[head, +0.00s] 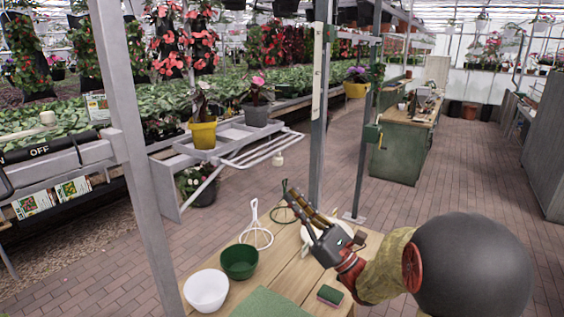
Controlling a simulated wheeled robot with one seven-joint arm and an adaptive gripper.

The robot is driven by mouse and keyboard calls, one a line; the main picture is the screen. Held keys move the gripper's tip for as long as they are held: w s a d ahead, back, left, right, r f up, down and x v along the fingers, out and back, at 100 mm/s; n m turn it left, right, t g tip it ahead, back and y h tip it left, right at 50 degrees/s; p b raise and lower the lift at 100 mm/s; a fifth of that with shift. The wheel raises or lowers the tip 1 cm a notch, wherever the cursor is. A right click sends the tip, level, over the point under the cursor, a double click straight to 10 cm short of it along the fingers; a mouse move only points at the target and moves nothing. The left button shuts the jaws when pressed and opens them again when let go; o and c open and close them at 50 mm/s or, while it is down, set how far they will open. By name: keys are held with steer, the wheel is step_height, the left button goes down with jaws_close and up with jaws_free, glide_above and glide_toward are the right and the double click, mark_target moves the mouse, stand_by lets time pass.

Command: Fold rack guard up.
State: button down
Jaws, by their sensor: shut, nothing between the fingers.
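The rack guard (262,147) is a pale frame of thin rails at the front of a grey rack shelf (222,136). It sticks out from the shelf roughly level, towards the aisle, and a small pale knob (277,159) hangs at its outer side. My gripper (295,197) is below and slightly right of the guard, over the wooden table, with its fingers pointing up and left. It is shut and empty, and appears apart from the guard.
A yellow pot (203,135) and a grey pot (256,115) stand on the shelf. Grey posts (133,150) rise on both sides. The brick aisle is open.

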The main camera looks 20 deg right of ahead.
mark_target(282, 161)
steer(key=shift+s+d+r+t, duration=0.3)
steer(key=shift+s+r, duration=0.15)
steer(key=shift+r, duration=0.15)
steer(key=w+r, duration=0.1)
steer(key=r, duration=0.1)
steer(key=w+a+r, duration=0.1)
steer(key=r, duration=0.2)
steer(key=w+a+r+b, duration=0.1)
steer(key=r, duration=0.2)
steer(key=shift+w+a+r, duration=0.15)
steer(key=shift+a+r, duration=0.1)
steer(key=shift+d+r, duration=0.1)
